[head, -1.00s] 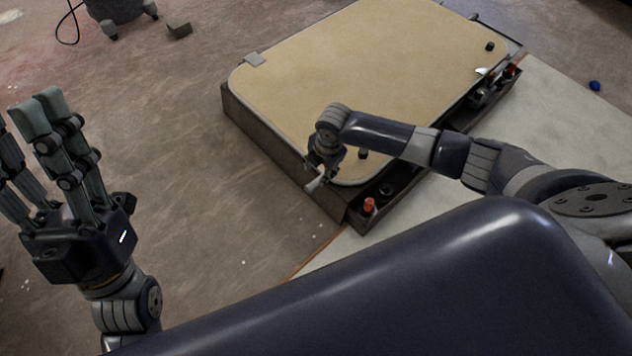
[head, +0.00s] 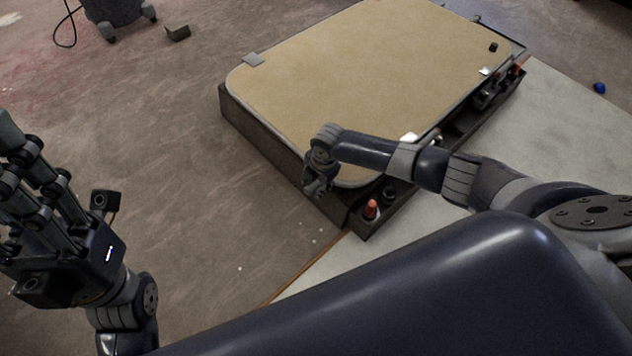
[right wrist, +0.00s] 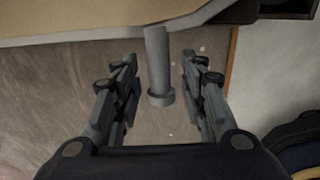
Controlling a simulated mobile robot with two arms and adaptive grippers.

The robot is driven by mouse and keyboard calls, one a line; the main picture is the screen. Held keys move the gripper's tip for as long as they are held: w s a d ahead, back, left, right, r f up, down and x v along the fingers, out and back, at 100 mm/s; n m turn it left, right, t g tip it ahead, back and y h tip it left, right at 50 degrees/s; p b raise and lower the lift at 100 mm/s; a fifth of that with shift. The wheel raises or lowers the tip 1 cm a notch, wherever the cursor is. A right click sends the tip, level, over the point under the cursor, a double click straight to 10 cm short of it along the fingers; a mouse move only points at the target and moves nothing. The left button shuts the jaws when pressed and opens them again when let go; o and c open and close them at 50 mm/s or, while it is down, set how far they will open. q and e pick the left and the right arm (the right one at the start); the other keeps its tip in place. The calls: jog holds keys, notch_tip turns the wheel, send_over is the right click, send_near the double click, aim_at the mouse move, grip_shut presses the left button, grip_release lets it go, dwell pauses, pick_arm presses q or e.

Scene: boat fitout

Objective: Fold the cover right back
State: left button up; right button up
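The cover, a tan panel with a grey rim (head: 370,75), lies flat over a dark box (head: 262,140); a strip of the box stays uncovered along its right side. My right gripper (head: 317,190) is at the cover's near corner, pointing down. In the right wrist view its fingers (right wrist: 158,80) are open, one on each side of a grey round post with a collar (right wrist: 157,60) near the cover's edge (right wrist: 70,32). I see gaps between post and fingers. My left gripper (head: 25,190) is off to the left, away from the box, its fingertips partly cut off.
Orange-topped items (head: 370,208) and dark fittings sit in the uncovered strip. A small block (head: 178,33) and a wheeled grey object (head: 118,10) are on the floor behind. A pale panel (head: 570,125) lies right of the box. The brown floor at left is clear.

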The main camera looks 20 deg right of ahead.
grip_shut()
jog(key=shift+r, duration=0.15)
